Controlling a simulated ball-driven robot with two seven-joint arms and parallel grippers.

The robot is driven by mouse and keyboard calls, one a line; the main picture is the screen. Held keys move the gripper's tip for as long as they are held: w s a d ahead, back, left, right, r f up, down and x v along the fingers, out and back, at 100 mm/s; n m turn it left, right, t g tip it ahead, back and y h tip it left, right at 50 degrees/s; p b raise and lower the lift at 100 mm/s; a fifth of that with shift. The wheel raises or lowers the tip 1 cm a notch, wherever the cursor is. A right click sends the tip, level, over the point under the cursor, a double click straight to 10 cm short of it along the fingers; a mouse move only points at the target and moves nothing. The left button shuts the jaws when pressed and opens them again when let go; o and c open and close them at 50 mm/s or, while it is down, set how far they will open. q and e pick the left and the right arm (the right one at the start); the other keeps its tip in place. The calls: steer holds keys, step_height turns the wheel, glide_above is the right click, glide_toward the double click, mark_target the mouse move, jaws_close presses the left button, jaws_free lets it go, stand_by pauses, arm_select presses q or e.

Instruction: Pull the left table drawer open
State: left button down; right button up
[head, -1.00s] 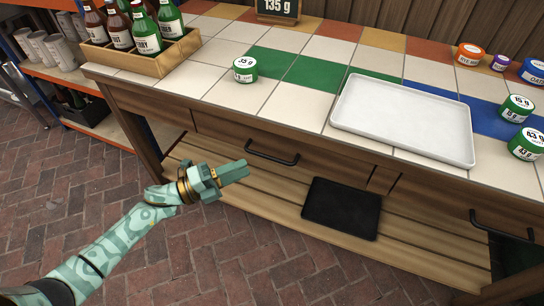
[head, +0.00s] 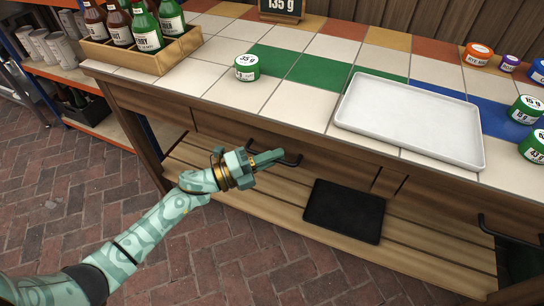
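The left table drawer (head: 236,133) is shut in the front of the tiled table (head: 290,105). Its dark bar handle (head: 290,160) shows at the middle of the drawer front, partly hidden behind my gripper. My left gripper (head: 280,154) points right, its fingertips overlapping the left part of the handle in the head view. Its fingers look close together, but the gap between them is not clear, and I cannot tell whether they touch the handle. The right drawer's handle (head: 508,232) shows at the lower right. My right gripper is not in view.
A wooden bottle crate (head: 148,62) stands at the left end. A black slab (head: 344,210) lies on the lower shelf. Brick floor at left is clear.

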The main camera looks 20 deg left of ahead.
arm_select(q)
steer(key=shift+s, duration=0.1)
